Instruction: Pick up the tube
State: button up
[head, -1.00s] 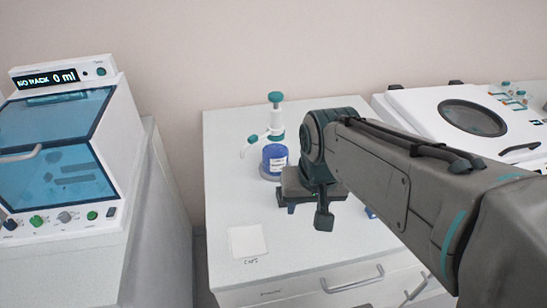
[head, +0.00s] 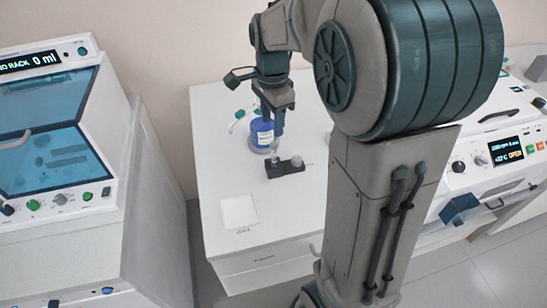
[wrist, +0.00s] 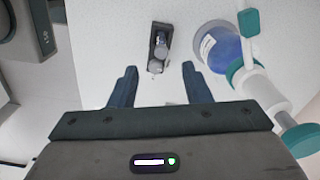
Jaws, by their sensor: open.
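A small dark rack (head: 285,170) stands on the white counter, with a small clear tube (head: 274,157) at its left end. In the wrist view the rack (wrist: 161,29) lies ahead of the jaws, and the clear tube (wrist: 158,52) is at its near end, in line with the gap between the fingers. My gripper (wrist: 159,68) is open and empty, with a finger on either side of that line. In the head view my gripper (head: 272,118) points down above the rack's left end. The tube's lower part is hidden in the rack.
A blue-filled bottle (head: 262,133) with a teal-and-white pump top stands close behind the rack; in the wrist view it is right of the fingers. A white square pad (head: 238,211) lies at the front left. Machines (head: 50,140) flank the counter.

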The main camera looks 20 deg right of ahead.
aim_at(273, 144)
notch_tip(273, 144, down, 10)
jog(key=shift+w+d+r+p, duration=0.15)
jog(key=shift+r+p, duration=0.1)
jog(key=shift+p, duration=0.4)
jog(key=c, duration=0.9)
